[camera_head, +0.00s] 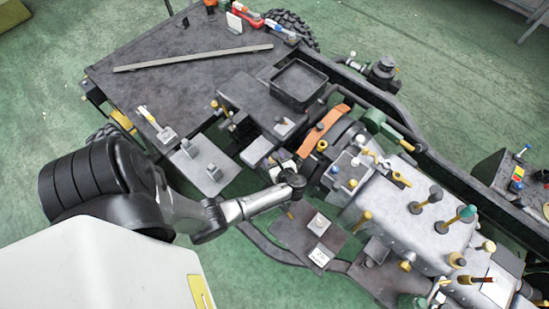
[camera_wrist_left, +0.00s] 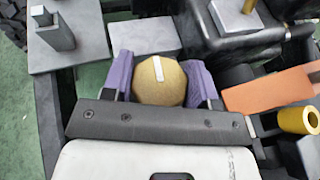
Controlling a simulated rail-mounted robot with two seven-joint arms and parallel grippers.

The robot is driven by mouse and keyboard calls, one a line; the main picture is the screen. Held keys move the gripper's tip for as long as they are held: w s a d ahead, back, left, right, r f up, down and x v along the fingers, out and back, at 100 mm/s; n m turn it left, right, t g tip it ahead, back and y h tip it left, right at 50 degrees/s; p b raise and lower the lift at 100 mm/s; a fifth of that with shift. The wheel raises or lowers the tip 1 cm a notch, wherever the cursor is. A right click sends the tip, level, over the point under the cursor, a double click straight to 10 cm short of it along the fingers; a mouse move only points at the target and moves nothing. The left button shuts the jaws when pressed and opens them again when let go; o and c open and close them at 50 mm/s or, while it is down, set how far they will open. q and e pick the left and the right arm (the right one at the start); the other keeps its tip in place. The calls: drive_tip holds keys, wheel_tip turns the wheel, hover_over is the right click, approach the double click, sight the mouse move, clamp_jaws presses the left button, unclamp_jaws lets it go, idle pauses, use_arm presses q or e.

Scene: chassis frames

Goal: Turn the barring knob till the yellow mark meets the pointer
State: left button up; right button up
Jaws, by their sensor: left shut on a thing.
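The barring knob (camera_wrist_left: 160,92) is a round brass-coloured knob in the left wrist view. A pale strip (camera_wrist_left: 158,68) lies on its face and points to the far edge, away from my wrist. My left gripper (camera_wrist_left: 161,80) has its two purple fingers on either side of the knob and is shut on it. In the head view my left gripper (camera_head: 270,161) is beside the engine, at the end of the arm, and the knob is mostly hidden there. I cannot clearly make out the yellow mark or the pointer. My right gripper is not in view.
An orange curved guard (camera_head: 325,130) and a yellow ring (camera_wrist_left: 298,121) are close to the right of the gripper. A grey plate with an upright block (camera_wrist_left: 66,40) stands to the left. A black tray (camera_head: 322,88) and the grey engine block (camera_head: 410,225) crowd the frame.

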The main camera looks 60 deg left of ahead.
use_arm(q)
drive_tip(key=shift+n+g, duration=0.4)
drive_tip(key=shift+g, duration=0.2)
drive_tip(key=o, duration=0.9)
drive_tip(key=shift+b+v, duration=0.45)
drive_tip(key=shift+v, duration=6.5)
drive_tip(key=shift+w+a, duration=0.1)
drive_tip(key=shift+w, duration=0.05)
